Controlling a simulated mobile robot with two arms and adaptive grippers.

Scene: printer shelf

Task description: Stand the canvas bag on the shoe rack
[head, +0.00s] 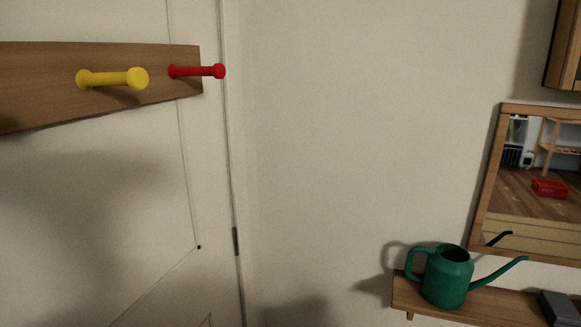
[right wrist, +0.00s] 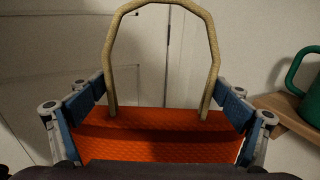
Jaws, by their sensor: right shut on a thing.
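The canvas bag (right wrist: 160,145) shows in the right wrist view as an orange-red textured body with a beige loop handle (right wrist: 160,6) standing up from it. My right gripper (right wrist: 161,92) has its blue-padded fingers on the left and right sides of the bag and is shut on it. The bag's lower part is hidden at the bottom of that view. The bag and both grippers are out of the head view. I cannot make out the shoe rack directly in either view.
A wooden peg rail with a yellow peg (head: 112,78) and a red peg (head: 197,71) is on the left. A green watering can (head: 446,276) and a dark object (head: 558,308) stand on a wooden shelf (head: 405,292). A mirror (head: 488,185) reflects a wooden stand and red box.

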